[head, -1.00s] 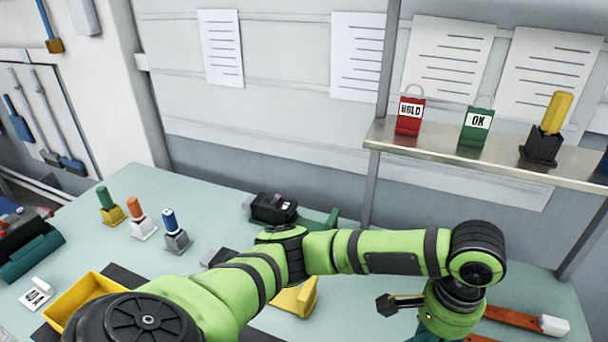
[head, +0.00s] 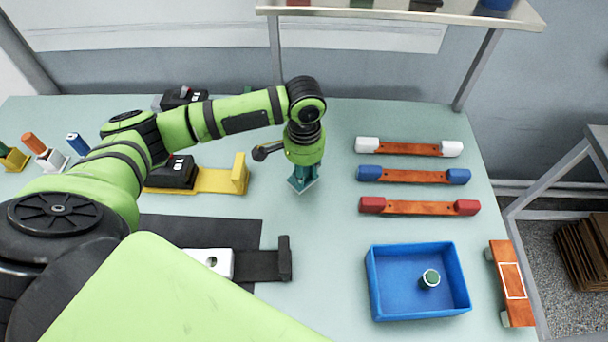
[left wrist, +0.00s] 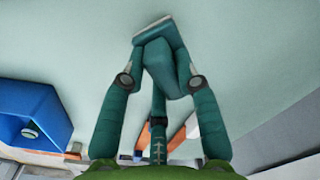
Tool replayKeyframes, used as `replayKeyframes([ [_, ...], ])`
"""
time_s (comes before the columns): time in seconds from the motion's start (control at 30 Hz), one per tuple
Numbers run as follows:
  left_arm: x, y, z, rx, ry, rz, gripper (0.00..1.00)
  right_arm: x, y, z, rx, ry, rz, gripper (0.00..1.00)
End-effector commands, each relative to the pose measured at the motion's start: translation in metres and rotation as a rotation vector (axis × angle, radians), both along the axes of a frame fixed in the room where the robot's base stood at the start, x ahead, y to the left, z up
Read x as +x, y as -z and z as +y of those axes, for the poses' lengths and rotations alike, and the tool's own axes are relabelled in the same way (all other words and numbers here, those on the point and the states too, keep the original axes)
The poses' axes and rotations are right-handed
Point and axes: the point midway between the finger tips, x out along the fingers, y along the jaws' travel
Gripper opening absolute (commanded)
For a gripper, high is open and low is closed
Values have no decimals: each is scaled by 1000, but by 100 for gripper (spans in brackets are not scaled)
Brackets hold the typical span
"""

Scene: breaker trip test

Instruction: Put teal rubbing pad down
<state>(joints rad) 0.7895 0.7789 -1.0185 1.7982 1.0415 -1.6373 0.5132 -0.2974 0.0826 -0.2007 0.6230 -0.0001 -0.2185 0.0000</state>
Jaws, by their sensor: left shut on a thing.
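My left gripper (head: 302,178) points down over the bare teal bench top (head: 335,235), left of the colored-end bars. My right gripper is not in view.
Bars with white (head: 405,148), blue (head: 412,175) and red (head: 420,208) ends lie to the right. A blue tray (head: 375,290) holds a green-topped cylinder (head: 430,278). A yellow fixture (head: 215,181) with a black breaker (head: 172,172) stands left. A shelf (head: 400,14) overhangs the back.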

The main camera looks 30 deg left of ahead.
Motion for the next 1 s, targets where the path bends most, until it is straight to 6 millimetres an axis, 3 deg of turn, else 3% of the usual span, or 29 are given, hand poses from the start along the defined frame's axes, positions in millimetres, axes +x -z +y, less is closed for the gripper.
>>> replayKeyframes([
  [0.2,-1,28,0,1,1,3,1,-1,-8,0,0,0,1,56],
  [0.6,-1,34,-1,1,1,3,1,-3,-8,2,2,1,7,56],
  [0.63,-1,34,-1,1,1,2,44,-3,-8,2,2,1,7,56],
  [0.67,-1,34,-1,1,1,2,55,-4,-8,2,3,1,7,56],
  [1.0,-1,32,-1,1,1,2,55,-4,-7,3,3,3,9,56],
])
